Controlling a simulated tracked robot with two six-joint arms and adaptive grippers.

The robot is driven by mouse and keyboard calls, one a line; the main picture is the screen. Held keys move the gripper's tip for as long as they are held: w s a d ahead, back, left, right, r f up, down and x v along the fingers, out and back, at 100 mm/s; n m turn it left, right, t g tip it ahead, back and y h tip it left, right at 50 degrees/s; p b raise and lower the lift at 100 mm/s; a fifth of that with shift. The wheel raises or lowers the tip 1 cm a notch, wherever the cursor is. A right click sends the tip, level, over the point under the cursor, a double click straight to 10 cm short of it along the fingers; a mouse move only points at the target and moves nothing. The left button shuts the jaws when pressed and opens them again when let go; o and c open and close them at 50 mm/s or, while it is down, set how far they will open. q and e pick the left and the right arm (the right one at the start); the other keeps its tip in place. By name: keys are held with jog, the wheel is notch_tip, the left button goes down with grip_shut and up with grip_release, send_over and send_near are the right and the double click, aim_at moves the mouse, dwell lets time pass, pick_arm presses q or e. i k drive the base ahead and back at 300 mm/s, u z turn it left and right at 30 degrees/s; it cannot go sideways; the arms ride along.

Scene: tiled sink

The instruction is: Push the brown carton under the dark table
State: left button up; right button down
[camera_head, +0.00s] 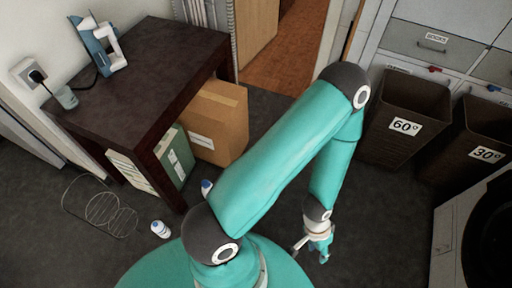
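The brown carton (220,125) stands upright on the dark floor at the right side of the dark table (145,60). Its left part is hidden behind or beneath the table's edge and front leg; its right part sticks out past the tabletop. My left gripper (313,248) hangs low over the floor, to the right of the carton and nearer to me, apart from it. It is small in the picture and I cannot tell whether its fingers are open or shut. It does not touch the carton. My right gripper is not in view.
A green box file (174,157) stands under the table. A white bottle (160,229), another bottle (206,187) and a wire rack (100,208) are on the floor. Dark bins (402,120) stand at right. Floor between carton and bins is partly hidden by my arm.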

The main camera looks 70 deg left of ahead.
aim_at(214, 123)
jog(key=z, duration=0.05)
jog(key=i, duration=1.35)
jog(key=u, duration=2.3)
jog(key=i, duration=0.2)
jog(key=u, duration=1.25)
jog(key=k, duration=0.35)
jog(key=u, duration=0.65)
jog(key=i, duration=1.35)
jog(key=z, duration=0.4)
